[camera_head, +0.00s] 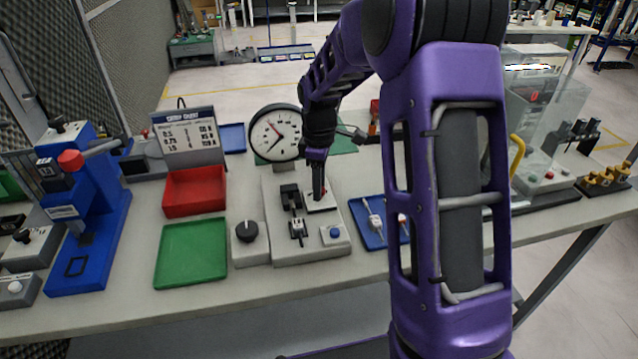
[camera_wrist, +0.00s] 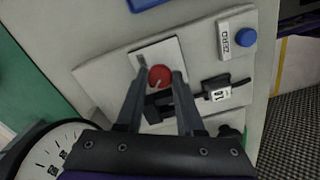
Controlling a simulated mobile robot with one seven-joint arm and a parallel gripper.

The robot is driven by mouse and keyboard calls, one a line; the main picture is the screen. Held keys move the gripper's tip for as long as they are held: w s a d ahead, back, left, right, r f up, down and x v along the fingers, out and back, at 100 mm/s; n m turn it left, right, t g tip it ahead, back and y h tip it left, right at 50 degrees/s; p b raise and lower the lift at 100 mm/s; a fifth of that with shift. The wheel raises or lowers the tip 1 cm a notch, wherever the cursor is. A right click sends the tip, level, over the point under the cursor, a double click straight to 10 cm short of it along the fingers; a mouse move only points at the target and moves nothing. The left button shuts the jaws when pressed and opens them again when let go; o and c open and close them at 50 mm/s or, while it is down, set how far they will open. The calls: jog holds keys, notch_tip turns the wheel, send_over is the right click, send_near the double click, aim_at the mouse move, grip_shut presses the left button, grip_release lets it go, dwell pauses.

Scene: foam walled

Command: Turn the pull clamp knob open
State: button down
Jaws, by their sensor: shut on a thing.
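The red round knob (camera_wrist: 160,76) sits on a white plate (camera_wrist: 158,52) on the grey pull tester. My gripper (camera_wrist: 160,72) is over this plate, its two dark fingers on either side of the knob and shut on it. In the head view my gripper (camera_head: 320,192) points down at the tester (camera_head: 300,250), and only a little red of the knob (camera_head: 324,190) shows beside the fingers. A black clamp block (camera_head: 290,193) and a light connector (camera_head: 297,227) stand left of it. The knob's turn angle is hard to tell.
A dial gauge (camera_head: 275,135) stands behind the tester. A black knob (camera_head: 247,231) and a blue ZERO button (camera_head: 333,233) are at the front. Red (camera_head: 194,191) and green (camera_head: 190,252) trays lie left, a blue tray (camera_head: 372,222) right. Bare table lies in front.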

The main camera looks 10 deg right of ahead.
jog(key=c, duration=0.5)
grip_release()
notch_tip(320, 180, up, 18)
jog(key=shift+f+p, duration=0.25)
jog(key=shift+p, duration=0.65)
jog(key=shift+f, duration=0.1)
